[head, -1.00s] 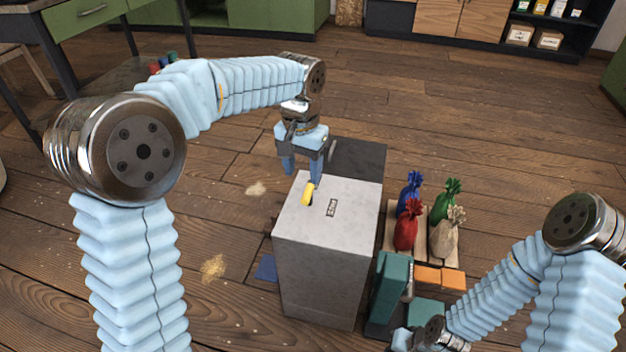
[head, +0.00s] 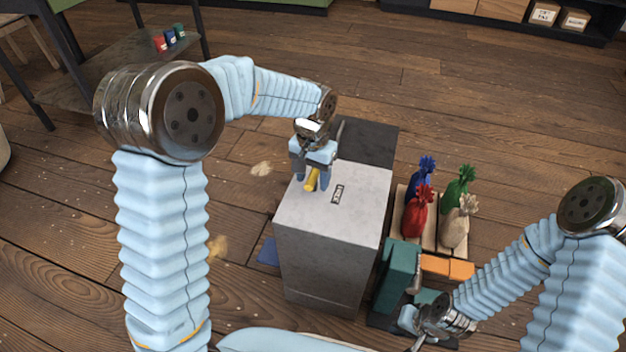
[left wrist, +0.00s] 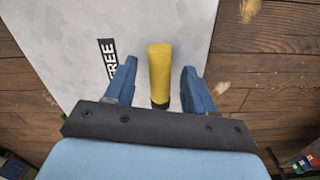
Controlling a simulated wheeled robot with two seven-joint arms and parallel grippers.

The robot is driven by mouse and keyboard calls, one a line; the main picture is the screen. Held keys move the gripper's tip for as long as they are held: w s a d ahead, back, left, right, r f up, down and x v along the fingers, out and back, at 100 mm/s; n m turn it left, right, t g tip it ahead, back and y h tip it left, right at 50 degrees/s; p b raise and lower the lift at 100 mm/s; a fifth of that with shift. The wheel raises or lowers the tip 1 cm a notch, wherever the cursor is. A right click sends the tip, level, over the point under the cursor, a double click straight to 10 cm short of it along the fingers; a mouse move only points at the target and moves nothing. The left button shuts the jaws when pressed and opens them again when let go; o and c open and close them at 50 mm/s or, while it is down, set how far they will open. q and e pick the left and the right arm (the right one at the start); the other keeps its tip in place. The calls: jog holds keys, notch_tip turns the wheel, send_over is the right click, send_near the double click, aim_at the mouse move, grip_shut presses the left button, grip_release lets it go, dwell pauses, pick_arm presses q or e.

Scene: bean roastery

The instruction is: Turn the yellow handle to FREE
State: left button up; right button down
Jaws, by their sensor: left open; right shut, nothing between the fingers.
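The yellow handle (head: 312,181) is on top of a grey box (head: 352,206), near its left far part. In the left wrist view the yellow handle (left wrist: 159,72) lies between the two blue fingers, with a gap on each side. A black label reading FREE (left wrist: 108,62) is to its left on the pale top; the label also shows in the head view (head: 338,194), right of the handle. My left gripper (head: 312,186) is open around the handle, fingers pointing down. My right gripper (head: 412,340) is shut and empty, low beside the teal block.
A pallet (head: 430,238) with red, blue, green and beige sacks stands right of the box. A dark block (head: 368,142) is behind the box. The floor at left is mostly clear.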

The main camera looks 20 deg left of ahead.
pick_arm(q)
jog(key=shift+f, duration=0.6)
grip_shut()
